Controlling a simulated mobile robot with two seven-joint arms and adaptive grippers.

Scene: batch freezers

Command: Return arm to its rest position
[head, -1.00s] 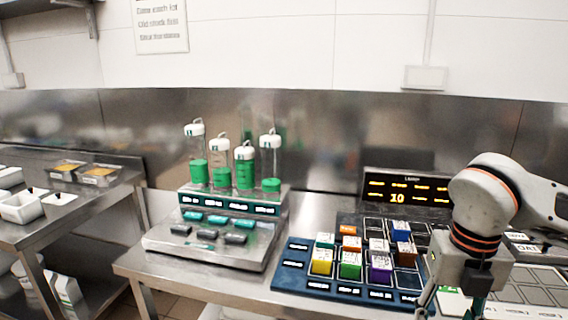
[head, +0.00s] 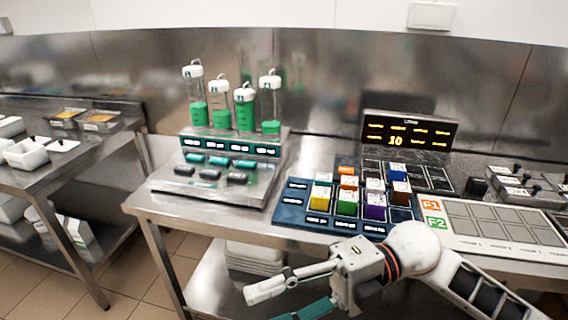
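My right arm comes in from the lower right. Its gripper (head: 290,300) hangs in front of the steel table's front edge, pointing left. Its two fingers are spread apart, with nothing between them. My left gripper is not in the head view. A blue tray (head: 292,214) on the table holds several coloured blocks, among them a yellow block (head: 321,199), a green block (head: 347,204) and a purple block (head: 374,206). The arm is clear of these blocks.
A dispenser with green-filled cylinders (head: 245,113) stands left of the tray. A display reading 10 (head: 408,133) stands behind it. A grey grid panel (head: 500,225) lies at right. A second steel table (head: 60,190) with white containers is at far left.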

